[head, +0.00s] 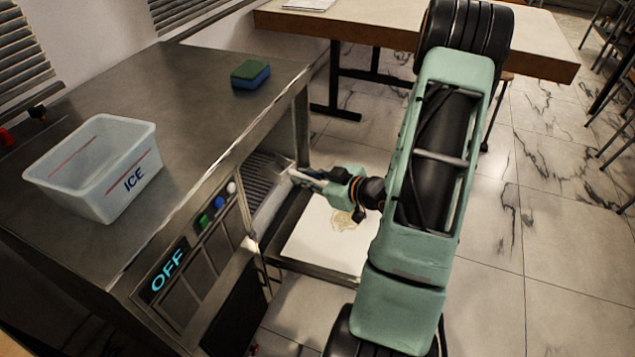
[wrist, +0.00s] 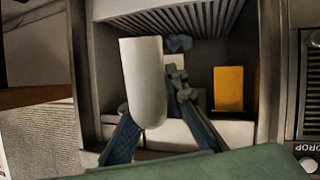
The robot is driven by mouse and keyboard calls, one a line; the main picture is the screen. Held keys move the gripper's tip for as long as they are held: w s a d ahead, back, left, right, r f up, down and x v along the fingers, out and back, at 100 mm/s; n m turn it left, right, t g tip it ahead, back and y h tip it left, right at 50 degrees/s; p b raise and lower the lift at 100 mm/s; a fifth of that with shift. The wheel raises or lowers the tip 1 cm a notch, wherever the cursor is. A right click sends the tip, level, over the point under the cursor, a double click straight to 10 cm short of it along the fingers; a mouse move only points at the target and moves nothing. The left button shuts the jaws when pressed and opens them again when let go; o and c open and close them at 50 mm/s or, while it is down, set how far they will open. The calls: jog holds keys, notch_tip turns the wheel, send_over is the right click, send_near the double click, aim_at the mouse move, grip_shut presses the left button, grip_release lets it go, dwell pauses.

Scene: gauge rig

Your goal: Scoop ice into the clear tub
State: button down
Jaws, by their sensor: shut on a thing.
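The clear tub (head: 95,165), marked ICE, stands on the steel counter at the left in the head view. It looks empty. My gripper (head: 325,182) reaches into the opening in the machine's front, below and right of the tub. In the wrist view, my gripper (wrist: 157,115) is shut on a pale, round-ended scoop (wrist: 145,85), which points into the recess. A small blue-grey lump (wrist: 179,43) lies behind it; I cannot tell whether it is ice. No ice is clearly visible, and the scoop's inside is hard to make out.
The machine (head: 175,270) reads OFF and has white, blue and green buttons. A slatted grille (wrist: 180,20) and an orange block (wrist: 229,88) are in the recess. A green-blue sponge (head: 250,74) lies on the counter.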

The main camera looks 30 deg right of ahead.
jog(key=w+a+f+b, duration=0.2)
jog(key=w+a, duration=0.1)
jog(key=w, duration=0.1)
jog(key=w+a+f+b, duration=0.2)
jog(key=w+a+b, duration=0.1)
jog(key=w+a, duration=0.1)
jog(key=w+a+f+b, duration=0.2)
jog(key=w+a+f, duration=0.1)
jog(key=w, duration=0.2)
jog(key=shift+a+f+b, duration=0.1)
jog(key=shift+a+b, duration=0.05)
jog(key=shift+b, duration=0.15)
dwell(1.0)
